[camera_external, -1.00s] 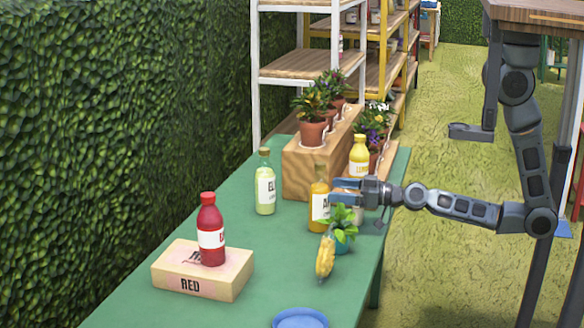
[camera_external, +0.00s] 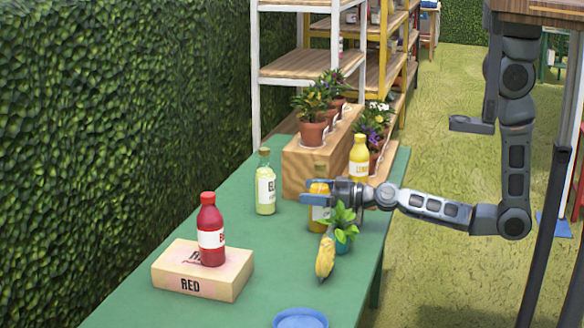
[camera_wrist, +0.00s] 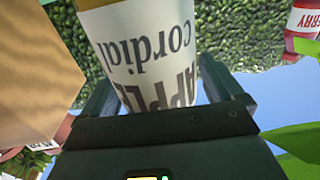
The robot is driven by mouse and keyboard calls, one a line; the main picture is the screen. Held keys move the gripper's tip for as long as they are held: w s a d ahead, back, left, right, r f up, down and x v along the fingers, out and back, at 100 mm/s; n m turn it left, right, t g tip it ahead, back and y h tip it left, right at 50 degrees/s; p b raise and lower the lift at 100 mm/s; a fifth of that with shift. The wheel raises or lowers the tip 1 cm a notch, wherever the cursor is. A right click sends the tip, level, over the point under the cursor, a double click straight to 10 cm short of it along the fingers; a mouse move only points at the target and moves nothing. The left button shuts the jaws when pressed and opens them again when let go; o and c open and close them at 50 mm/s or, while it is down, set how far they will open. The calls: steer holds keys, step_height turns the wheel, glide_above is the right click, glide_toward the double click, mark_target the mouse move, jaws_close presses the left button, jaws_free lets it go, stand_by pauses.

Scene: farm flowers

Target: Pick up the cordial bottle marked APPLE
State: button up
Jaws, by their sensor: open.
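The APPLE cordial bottle (camera_external: 317,222) is amber with a white label and stands upright on the green table. In the wrist view its label (camera_wrist: 145,55) reads "APPLE cordial" upside down, and it fills the space between the fingers. My gripper (camera_external: 316,192) is open at the bottle's upper part, with a finger on either side. In the wrist view my gripper (camera_wrist: 165,95) shows both fingers flanking the bottle. The gripper hides part of the bottle in the outside view.
A small potted plant (camera_external: 343,226) and yellow corn-like item (camera_external: 325,257) stand close in front. A pale green bottle (camera_external: 265,185) is left, a yellow bottle (camera_external: 359,158) behind right. A red bottle (camera_external: 210,232) stands on a block marked RED (camera_external: 200,277). A wooden planter box (camera_external: 300,171) is behind.

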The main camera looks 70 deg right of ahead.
steer(key=shift+c, duration=0.3)
steer(key=shift+r, duration=0.1)
steer(key=c, duration=1.5)
